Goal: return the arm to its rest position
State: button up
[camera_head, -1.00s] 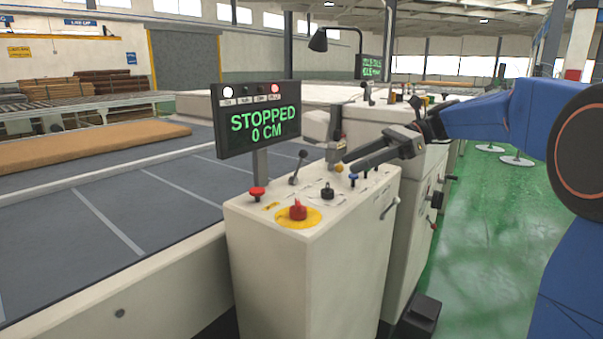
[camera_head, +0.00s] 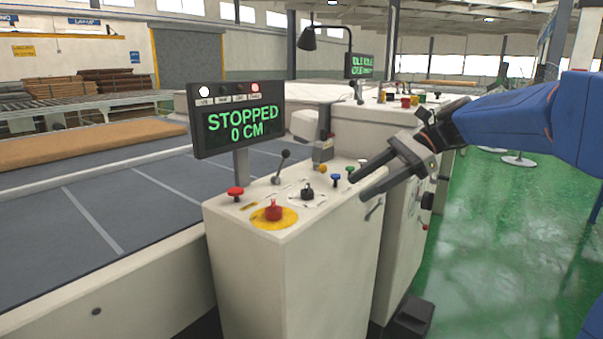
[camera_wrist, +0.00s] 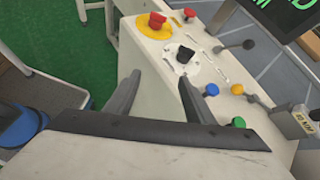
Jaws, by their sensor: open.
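My gripper (camera_head: 361,188) is open and empty, with its two dark fingers apart. In the head view it is at the right edge of the cream control console (camera_head: 300,270), above its top. My blue arm reaches in from the right. In the wrist view my gripper (camera_wrist: 160,84) spans the console's near side, with a black knob (camera_wrist: 186,53) and a blue button (camera_wrist: 211,89) close to the right finger. I cannot tell whether a finger touches the console; no contact is evident.
A red emergency button (camera_head: 273,211) on a yellow disc, a red button (camera_head: 235,192) and a lever (camera_head: 281,166) stand on the console. A display (camera_head: 237,118) reads STOPPED 0 CM. A second cream cabinet (camera_head: 400,120) stands behind. Green floor (camera_head: 490,250) is clear at right.

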jog(key=s+d+f+n+t+h, duration=0.2)
jog(key=s+d+f+n+h, duration=0.3)
jog(key=s+f, duration=0.6)
jog(key=s+d+f+n+t+h, duration=0.3)
jog(key=s+d+f+n+h, duration=0.3)
jog(key=s, duration=0.9)
jog(key=d+f+n, duration=0.3)
jog(key=f, duration=0.1)
jog(key=shift+s+f+n+t, duration=0.25)
jog(key=shift+f+n+t, duration=0.05)
jog(key=shift+f+n, duration=0.1)
